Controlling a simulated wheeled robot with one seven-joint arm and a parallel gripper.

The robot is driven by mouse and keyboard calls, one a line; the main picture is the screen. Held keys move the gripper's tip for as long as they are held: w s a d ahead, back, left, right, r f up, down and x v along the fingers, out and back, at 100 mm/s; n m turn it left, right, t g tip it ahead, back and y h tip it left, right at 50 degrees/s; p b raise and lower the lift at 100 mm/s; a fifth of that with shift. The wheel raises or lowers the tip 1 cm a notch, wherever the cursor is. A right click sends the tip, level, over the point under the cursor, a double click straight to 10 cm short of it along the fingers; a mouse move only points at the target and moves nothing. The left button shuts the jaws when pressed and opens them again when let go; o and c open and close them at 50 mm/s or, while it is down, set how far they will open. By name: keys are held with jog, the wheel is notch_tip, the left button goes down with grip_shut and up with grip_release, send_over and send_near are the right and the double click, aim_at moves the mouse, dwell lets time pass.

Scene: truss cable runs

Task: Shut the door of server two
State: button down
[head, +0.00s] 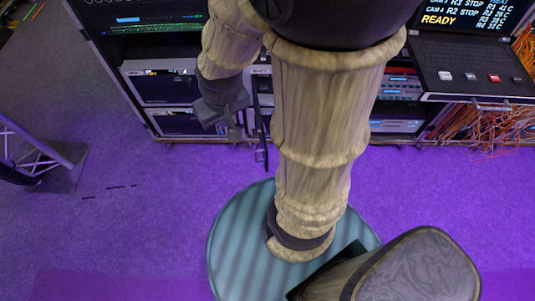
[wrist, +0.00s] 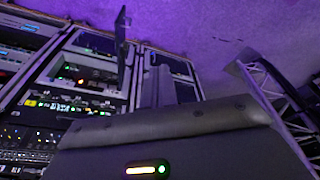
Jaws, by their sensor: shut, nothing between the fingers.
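A narrow dark panel (head: 261,130) stands out from the rack front, seen nearly edge-on. It looks like an open server door. It also shows in the wrist view (wrist: 122,45), jutting from the rack toward the floor side of the picture. I cannot read any number on it. My gripper (head: 235,133) is shut and empty, just left of the panel in the head view, with a small gap between them. In the wrist view its fingers (wrist: 164,85) lie right of the panel. My arm hides part of the rack behind it.
The equipment rack (head: 160,82) with lit units runs along the back. A console with a screen (head: 465,25) and orange cables (head: 480,125) are at right. A truss stand (head: 50,165) stands at left.

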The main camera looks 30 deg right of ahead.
jog(key=shift+d, duration=0.3)
jog(key=w+f+n+g+h+b, duration=0.2)
jog(key=w+f+n+b, duration=0.1)
jog(key=f, duration=0.8)
jog(key=w+d+f+n+g+h+b, duration=0.1)
jog(key=w+f+n+g+h+b, duration=0.1)
jog(key=f, duration=0.9)
jog(key=w+f+n+g+h+b, duration=0.2)
jog(key=w+f+n+h+b, duration=0.2)
jog(key=f+n, duration=0.4)
notch_tip(320, 180, down, 4)
jog(key=shift+w+d+r+b, duration=0.15)
jog(key=shift+w+b, duration=0.25)
jog(key=shift+w, duration=0.35)
jog(key=s+d+f, duration=0.2)
jog(key=d+f, duration=0.1)
jog(key=d, duration=0.2)
jog(key=s+d+f+p, duration=0.1)
jog(key=s+d+f, duration=0.1)
jog(key=d+f, duration=0.2)
jog(key=shift+s+d, duration=0.35)
jog(key=shift+d, duration=0.2)
